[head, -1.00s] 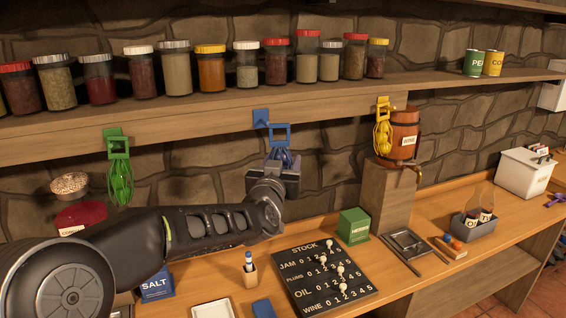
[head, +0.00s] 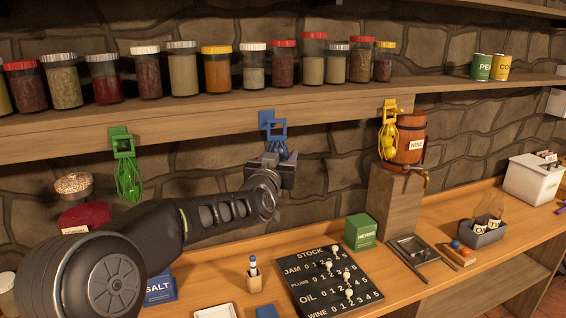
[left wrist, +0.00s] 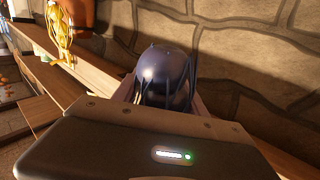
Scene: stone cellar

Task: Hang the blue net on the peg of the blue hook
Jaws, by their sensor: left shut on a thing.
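The blue hook (head: 265,116) is fixed to the front edge of the shelf, above my left gripper. My left gripper (head: 272,161) is shut on the blue net, just below the shelf edge. The net's square blue loop (head: 284,129) stands upright above the jaws and overlaps the hook in the head view. I cannot tell whether the peg is through the loop. In the left wrist view, the net's dark blue rounded bulk (left wrist: 165,75) shows beyond the gripper body; the fingertips and the hook are hidden there. My right gripper is not in view.
A green net (head: 129,178) hangs at the left and a yellow net (head: 389,140) at the right, each from its own hook. A barrel (head: 410,142) on a wooden block stands right. The counter below holds a stock board (head: 328,280) and a green box (head: 360,231).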

